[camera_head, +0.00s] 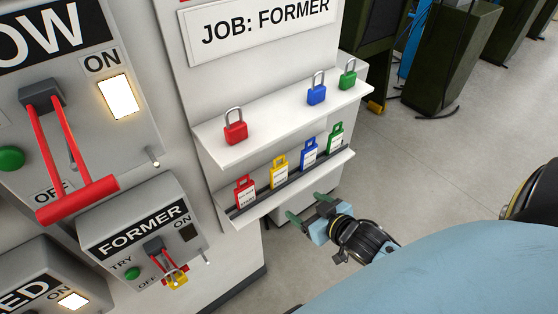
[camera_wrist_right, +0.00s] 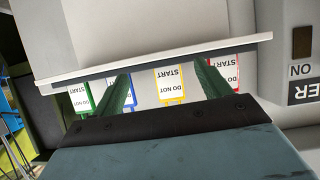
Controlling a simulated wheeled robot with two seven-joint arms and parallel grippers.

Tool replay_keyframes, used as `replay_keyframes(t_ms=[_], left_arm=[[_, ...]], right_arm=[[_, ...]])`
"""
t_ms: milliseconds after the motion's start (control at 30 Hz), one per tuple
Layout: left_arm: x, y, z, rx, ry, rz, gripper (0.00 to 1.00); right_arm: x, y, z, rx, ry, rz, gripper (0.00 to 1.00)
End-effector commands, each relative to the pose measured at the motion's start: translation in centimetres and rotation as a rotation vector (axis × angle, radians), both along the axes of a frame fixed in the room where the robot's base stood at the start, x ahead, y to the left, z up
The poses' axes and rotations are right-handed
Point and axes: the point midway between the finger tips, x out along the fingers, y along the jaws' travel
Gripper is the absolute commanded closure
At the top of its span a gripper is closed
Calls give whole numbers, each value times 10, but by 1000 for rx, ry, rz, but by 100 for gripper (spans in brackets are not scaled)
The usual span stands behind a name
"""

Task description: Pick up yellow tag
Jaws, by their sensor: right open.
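The yellow tag (camera_head: 279,171) stands in the lower rack, between the red tag (camera_head: 245,192) and the blue tag (camera_head: 309,153). A green tag (camera_head: 335,137) is at the right end. My right gripper (camera_head: 307,217) is open and empty, in front of and below the rack. In the right wrist view the yellow tag (camera_wrist_right: 170,84) shows between my green fingers (camera_wrist_right: 168,88), with the blue tag (camera_wrist_right: 113,97) partly behind one finger and the red tag (camera_wrist_right: 226,72) partly behind the other. My left gripper is not in view.
An upper shelf (camera_head: 270,122) above the tags holds red (camera_head: 235,131), blue (camera_head: 316,94) and green (camera_head: 347,78) padlocks. The FORMER switch box (camera_head: 142,229) is at left, with a yellow padlock (camera_head: 176,278) on its handle. Open floor lies to the right.

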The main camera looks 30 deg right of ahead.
Motion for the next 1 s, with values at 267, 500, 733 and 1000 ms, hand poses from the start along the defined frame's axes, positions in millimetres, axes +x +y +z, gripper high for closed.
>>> replay_keyframes(t_ms=[267, 500, 733, 1000], left_arm=[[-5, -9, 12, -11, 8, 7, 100], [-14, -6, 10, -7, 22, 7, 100], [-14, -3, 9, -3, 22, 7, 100], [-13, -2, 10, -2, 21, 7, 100]], right_arm=[[17, 9, 58, 26, -90, 19, 24], [57, 12, 42, 25, -90, 18, 24], [82, 14, 32, 26, -88, 19, 24], [105, 12, 25, 23, -90, 19, 24]])
